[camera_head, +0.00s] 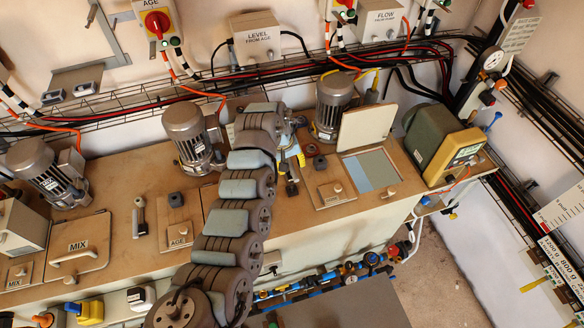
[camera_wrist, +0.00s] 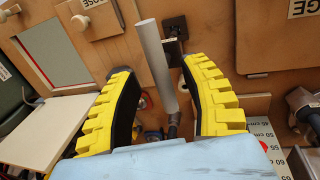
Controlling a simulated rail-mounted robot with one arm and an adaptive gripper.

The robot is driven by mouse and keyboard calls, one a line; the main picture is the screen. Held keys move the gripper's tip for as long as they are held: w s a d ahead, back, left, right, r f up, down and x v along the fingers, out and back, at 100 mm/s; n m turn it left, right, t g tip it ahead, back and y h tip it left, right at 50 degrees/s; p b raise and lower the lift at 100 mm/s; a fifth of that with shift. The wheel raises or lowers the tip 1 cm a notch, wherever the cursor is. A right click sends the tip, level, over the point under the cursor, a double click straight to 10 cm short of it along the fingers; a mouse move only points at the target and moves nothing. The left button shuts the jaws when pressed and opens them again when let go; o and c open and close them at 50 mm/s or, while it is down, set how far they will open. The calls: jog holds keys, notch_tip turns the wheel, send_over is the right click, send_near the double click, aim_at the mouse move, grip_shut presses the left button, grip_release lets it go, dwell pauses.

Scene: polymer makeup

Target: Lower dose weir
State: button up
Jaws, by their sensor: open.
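A grey tube, which looks like the dose weir (camera_wrist: 151,42), stands between the fingers of my gripper (camera_wrist: 158,66) in the wrist view. A gap shows on both sides of the tube, so the yellow ribbed fingers are around it but apart from it. The tube's lower end in the picture meets a dark fitting. In the head view my gripper (camera_head: 291,164) is low over the tank top, left of the open hatch, and my arm and gripper hide the tube there. A label reading DOSE is partly in view at the wrist view's top edge.
In the head view, an open hatch lid (camera_head: 367,128) stands right of my gripper, with a green-and-yellow device (camera_head: 438,146) beyond it. Motors (camera_head: 334,106) (camera_head: 192,136) stand close behind. A dark block (camera_wrist: 175,27) is near the tube.

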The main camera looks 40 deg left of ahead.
jog(key=shift+d+f, duration=0.1)
jog(key=shift+f, duration=0.75)
grip_shut()
